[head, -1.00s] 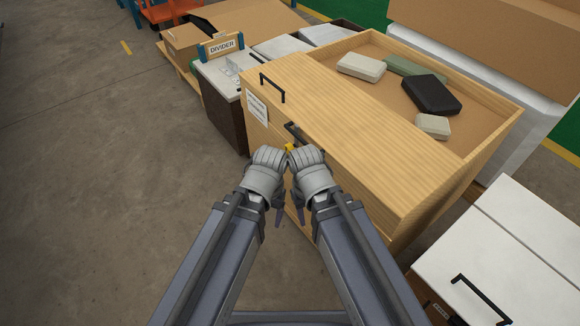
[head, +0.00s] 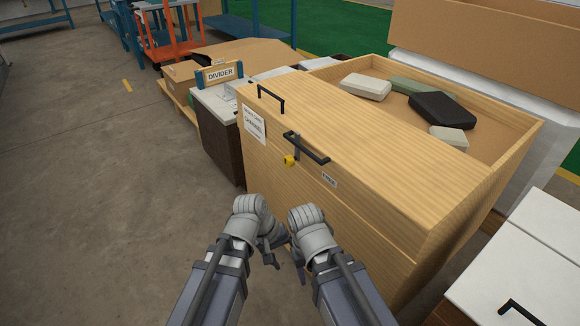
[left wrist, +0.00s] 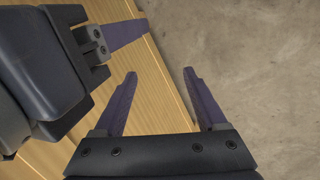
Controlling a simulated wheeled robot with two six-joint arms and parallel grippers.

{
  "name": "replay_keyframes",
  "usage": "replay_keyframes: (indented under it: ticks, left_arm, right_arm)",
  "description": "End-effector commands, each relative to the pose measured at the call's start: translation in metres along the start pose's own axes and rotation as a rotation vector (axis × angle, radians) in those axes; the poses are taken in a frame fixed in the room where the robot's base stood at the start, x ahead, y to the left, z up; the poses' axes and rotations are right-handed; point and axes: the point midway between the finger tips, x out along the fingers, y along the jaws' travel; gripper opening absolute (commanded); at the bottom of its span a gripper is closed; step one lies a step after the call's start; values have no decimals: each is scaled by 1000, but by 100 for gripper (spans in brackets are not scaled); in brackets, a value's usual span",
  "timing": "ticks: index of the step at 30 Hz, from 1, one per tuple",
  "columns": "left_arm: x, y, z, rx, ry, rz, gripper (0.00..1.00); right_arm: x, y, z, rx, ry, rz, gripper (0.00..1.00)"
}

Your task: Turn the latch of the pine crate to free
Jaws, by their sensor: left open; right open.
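The pine crate (head: 400,150) stands in front of me with its lid shifted and its contents partly open to view. Its latch (head: 291,159) is a small yellow knob with a grey bar on the front face, below a black handle. A small label reading FREE (head: 329,180) is to the right of the latch. My left gripper (head: 274,257) and right gripper (head: 296,268) are side by side in front of the crate, below the latch and apart from it. Both are open and empty. The left gripper's spread fingers (left wrist: 165,100) show in the left wrist view.
Pale and dark blocks (head: 441,110) lie in the crate's open top part. A bin with a DIVIDER sign (head: 220,73) stands to the left. A white-topped box (head: 520,270) is close on the right. The floor at left is clear.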

Motion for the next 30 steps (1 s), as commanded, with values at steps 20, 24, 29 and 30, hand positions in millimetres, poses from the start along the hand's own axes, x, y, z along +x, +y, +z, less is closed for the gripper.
replay_keyframes:
  ticks: [20, 24, 29, 30]
  left_arm:
    - [-145, 49, -175, -1482, -580, 1233, 74]
    - [-157, 45, -183, -1532, -640, 1282, 74]
    - [-157, 47, -184, -1537, -648, 1285, 74]
    - [-156, 50, -186, -1536, -648, 1285, 74]
  right_arm:
    - [52, -6, -3, 7, 1, -2, 50]
    - [53, -6, -3, 7, 1, -2, 50]
    - [53, -6, -3, 7, 1, -2, 50]
    - [53, -6, -3, 7, 1, -2, 50]
